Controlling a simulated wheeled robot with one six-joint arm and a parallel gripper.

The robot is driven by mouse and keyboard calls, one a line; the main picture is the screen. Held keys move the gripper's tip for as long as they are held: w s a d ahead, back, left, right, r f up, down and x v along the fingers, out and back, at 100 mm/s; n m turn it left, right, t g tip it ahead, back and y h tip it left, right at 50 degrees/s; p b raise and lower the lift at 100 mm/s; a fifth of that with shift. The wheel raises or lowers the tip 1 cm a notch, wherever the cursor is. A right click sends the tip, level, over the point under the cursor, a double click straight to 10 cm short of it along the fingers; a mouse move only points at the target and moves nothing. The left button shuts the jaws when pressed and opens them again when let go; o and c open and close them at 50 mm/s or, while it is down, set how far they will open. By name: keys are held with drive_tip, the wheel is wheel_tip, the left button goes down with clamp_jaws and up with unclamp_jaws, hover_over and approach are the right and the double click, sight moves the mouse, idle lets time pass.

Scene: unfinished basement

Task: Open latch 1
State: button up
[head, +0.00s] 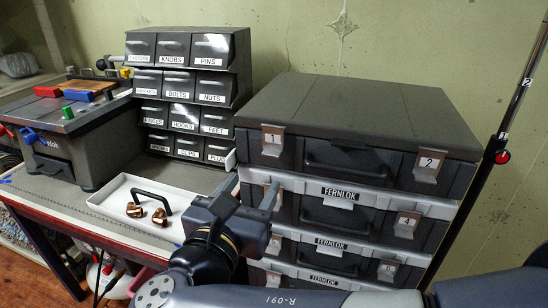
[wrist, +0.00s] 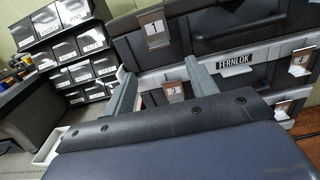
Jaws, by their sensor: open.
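Latch 1 (head: 272,140) is a light metal plate with a brown lower part, on the front left of the top dark case (head: 345,104). It also shows in the wrist view (wrist: 153,27), upper middle. I cannot tell for sure whether it is fastened. My gripper (head: 250,190) is open and empty, in front of the stack and below latch 1. In the wrist view its two fingers (wrist: 158,67) point at the stack, apart from latch 1, with latch 3 (wrist: 174,91) showing between them. In the head view my gripper partly hides latch 3.
Latch 2 (head: 429,165) is on the same case, right of its handle (head: 350,160). More FERNLOK cases are stacked below. A drawer cabinet (head: 243,72) and a white tray (head: 105,201) with a black handle and brown parts stand left. A dark pole (head: 492,150) rises at right.

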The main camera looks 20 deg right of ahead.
sight(270, 156)
drive_tip(key=shift+b+x, duration=0.7)
drive_tip(key=shift+x, duration=4.6)
drive_tip(key=shift+r, duration=0.1)
drive_tip(key=shift+c, duration=0.5)
drive_tip(key=c, duration=0.8)
